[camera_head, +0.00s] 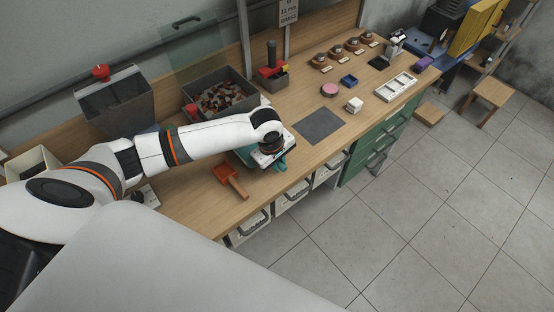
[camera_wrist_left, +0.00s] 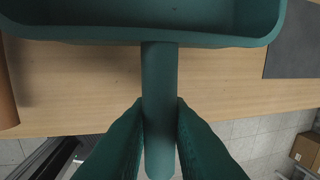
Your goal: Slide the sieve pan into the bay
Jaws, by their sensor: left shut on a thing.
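A teal pan with a straight handle, which I take to be the sieve pan (camera_wrist_left: 205,40), fills the top of the left wrist view. Its handle (camera_wrist_left: 159,75) points toward my wrist. My left gripper (camera_wrist_left: 160,103) is shut on this handle, one green finger on each side. In the head view the gripper (camera_head: 279,165) is over the bench's front part, and my wrist hides most of the pan (camera_head: 243,155). I cannot tell which thing is the bay. My right gripper is not in view.
An orange scoop (camera_head: 229,178) lies left of the pan on the wooden bench (camera_head: 195,207). Behind my arm stands a grey bin of stones (camera_head: 246,91), with a red-topped device (camera_head: 271,73) beside it. A dark grey mat (camera_head: 320,125) lies bare to the right.

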